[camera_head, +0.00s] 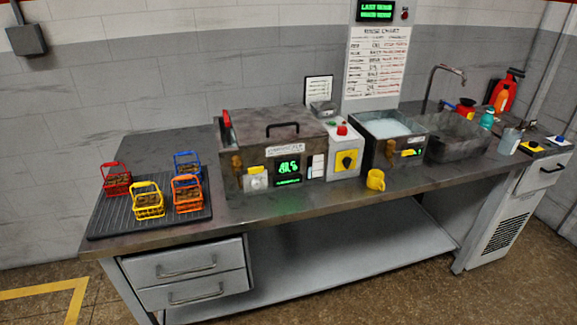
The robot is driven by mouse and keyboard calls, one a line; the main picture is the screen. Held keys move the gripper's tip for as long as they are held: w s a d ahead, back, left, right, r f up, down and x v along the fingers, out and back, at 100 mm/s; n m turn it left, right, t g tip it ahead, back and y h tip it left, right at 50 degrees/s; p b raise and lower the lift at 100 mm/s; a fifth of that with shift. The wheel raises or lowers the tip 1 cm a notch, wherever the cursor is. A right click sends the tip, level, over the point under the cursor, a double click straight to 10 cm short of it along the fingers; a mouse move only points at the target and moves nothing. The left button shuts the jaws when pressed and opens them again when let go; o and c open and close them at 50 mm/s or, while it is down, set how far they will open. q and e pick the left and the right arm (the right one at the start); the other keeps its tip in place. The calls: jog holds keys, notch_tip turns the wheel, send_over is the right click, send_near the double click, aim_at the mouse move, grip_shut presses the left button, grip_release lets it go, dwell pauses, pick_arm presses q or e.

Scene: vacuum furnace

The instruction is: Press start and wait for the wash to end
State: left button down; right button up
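A grey washer (233,180) stands on the bench left of centre. Its lid (300,116) looks shut, with a black handle on top. The front has a lit green display (289,167), too blurred to read surely, a pale dial (257,183) and a small yellow panel (254,171). Beside it on the right is a pale control box (335,158) with a red button (342,131) on top and a black knob on a yellow plate (346,160). I cannot tell which control is start. Neither gripper is in view.
Several wire baskets, one yellow (148,203), stand on a black ridged mat (108,222) at left. Right of the control box are an open liquid-filled tank (390,127), a yellow mug (375,180) and a sink (455,137). A green-lettered sign (376,10) hangs above.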

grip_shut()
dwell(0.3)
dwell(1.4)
